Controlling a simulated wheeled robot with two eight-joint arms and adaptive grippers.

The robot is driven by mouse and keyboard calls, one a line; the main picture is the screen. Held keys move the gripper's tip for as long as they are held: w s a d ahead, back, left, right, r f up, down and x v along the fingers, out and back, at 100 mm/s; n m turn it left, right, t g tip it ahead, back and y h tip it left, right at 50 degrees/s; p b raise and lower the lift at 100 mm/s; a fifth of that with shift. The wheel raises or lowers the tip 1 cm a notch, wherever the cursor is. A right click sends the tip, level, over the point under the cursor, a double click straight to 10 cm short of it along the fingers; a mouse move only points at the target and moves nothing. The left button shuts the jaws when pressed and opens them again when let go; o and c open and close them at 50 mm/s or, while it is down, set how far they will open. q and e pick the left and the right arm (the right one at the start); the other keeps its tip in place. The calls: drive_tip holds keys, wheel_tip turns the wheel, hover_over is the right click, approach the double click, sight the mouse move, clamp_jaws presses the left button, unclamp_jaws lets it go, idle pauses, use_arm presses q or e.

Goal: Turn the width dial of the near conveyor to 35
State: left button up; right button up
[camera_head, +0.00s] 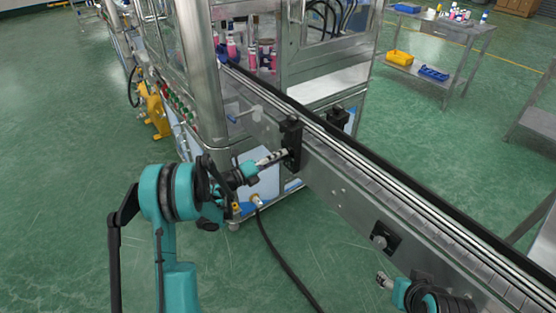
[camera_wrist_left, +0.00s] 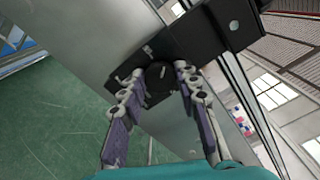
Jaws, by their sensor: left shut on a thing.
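The near conveyor (camera_head: 350,205) runs diagonally from the machine to the lower right. A black bracket (camera_head: 291,140) with the dial stands on its side. My left gripper (camera_head: 284,155) reaches the bracket from the left and is shut on the dial. In the left wrist view, the dark round dial (camera_wrist_left: 159,82) sits between the two fingertips of my left gripper (camera_wrist_left: 158,76), against the black bracket (camera_wrist_left: 205,38). The dial's reading is too small to tell. My right gripper (camera_head: 384,280) shows at the lower right, apart from the conveyor's side; its opening is unclear.
A second black plate with a grey knob (camera_head: 380,242) sits farther down the conveyor's side. The glazed machine (camera_head: 250,70) with pink cans (camera_head: 232,48) stands behind. A black hose (camera_head: 275,250) runs along the floor. A steel table (camera_head: 440,28) stands at the back right.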

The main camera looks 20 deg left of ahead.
use_arm(q)
drive_tip(key=shift+f+n+b, duration=0.1)
drive_tip(key=shift+n+b, duration=0.4)
drive_tip(key=shift+n, duration=3.6)
drive_tip(key=o, duration=1.2)
drive_tip(key=shift+c, duration=0.2)
drive_tip(key=v, duration=1.2)
